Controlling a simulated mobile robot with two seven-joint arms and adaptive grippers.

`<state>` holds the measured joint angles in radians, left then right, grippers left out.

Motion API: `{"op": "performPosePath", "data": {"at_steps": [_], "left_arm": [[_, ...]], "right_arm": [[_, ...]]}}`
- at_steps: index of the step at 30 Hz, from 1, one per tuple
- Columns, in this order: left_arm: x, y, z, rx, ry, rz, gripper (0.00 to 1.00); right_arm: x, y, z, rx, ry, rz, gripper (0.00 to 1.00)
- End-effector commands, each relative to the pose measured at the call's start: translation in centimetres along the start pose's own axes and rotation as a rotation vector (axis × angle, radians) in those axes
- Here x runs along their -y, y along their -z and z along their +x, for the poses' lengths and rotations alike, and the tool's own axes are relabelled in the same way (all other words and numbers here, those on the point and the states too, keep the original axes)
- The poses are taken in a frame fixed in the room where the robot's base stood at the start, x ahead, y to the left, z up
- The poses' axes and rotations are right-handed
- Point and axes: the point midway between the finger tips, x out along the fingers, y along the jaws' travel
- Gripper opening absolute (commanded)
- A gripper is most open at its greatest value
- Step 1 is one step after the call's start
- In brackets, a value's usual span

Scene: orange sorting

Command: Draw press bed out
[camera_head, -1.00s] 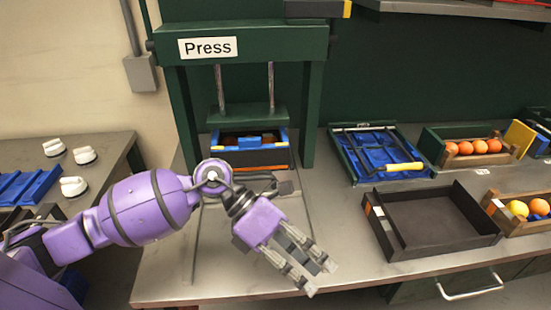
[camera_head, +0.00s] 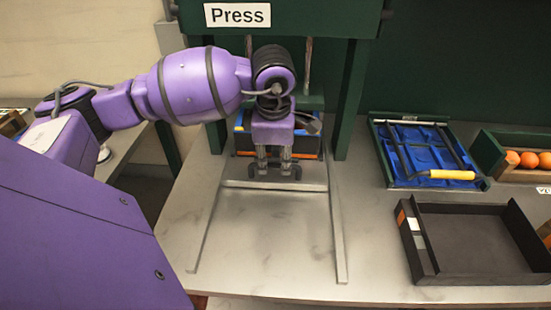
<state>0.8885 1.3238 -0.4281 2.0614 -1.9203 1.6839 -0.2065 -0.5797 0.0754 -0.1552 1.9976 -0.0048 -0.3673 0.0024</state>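The green press (camera_head: 350,105) with its "Press" sign stands at the back of the table. My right gripper is out of view.
Two metal rails (camera_head: 337,235) run forward over clear tabletop. To the right are a black empty tray (camera_head: 475,240), a green-framed blue mould with a yellow-handled tool (camera_head: 452,175), and a crate of oranges (camera_head: 490,150).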

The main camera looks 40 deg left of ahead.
Motion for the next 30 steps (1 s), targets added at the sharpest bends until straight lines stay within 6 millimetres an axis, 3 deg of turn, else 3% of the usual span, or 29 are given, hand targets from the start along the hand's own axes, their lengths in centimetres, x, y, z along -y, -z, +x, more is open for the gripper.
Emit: {"op": "performPosePath", "data": {"at_steps": [11, 18, 30], "left_arm": [[0.01, -0.02, 0.96, 0.001, 0.0, 0.0, 0.3], [0.02, -0.02, 0.93, 0.001, 0.0, 0.0, 0.01], [-0.05, 0.01, 0.89, 0.001, -0.001, 0.0, 0.0]], "right_arm": [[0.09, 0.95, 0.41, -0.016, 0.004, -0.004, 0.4], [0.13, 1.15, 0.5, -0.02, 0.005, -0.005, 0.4], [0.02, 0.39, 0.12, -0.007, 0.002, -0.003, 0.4]]}}
